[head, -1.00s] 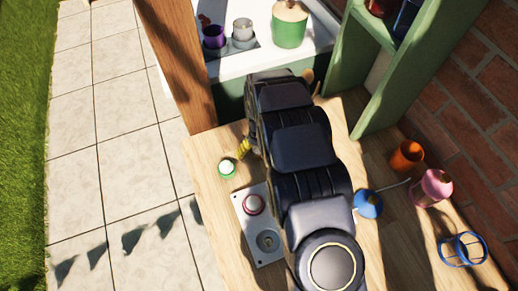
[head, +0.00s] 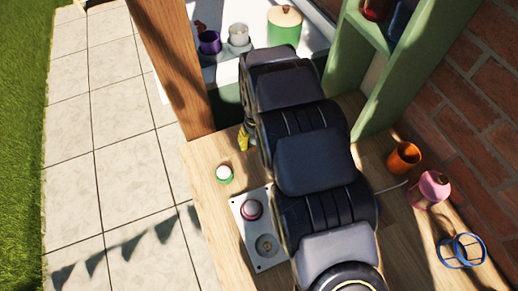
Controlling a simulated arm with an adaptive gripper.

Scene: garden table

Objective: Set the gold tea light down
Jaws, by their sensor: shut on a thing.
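My gripper (head: 243,138) is mostly hidden behind my dark arm; only a small yellow piece shows at the arm's left edge. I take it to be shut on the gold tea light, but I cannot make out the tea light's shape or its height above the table. A grey plate (head: 241,232) lies on the wooden table (head: 207,200), below the yellow piece in the picture. A pink-red tea light (head: 252,210) sits on the plate, beside an empty round recess.
An orange cup (head: 403,158), a pink container (head: 430,190) and a blue wire-like holder (head: 462,250) stand right of my arm. A green shelf (head: 375,85) and a wooden post (head: 170,60) stand behind. Purple (head: 209,42) and grey (head: 239,33) cups and a green lidded pot (head: 284,28) are at the back.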

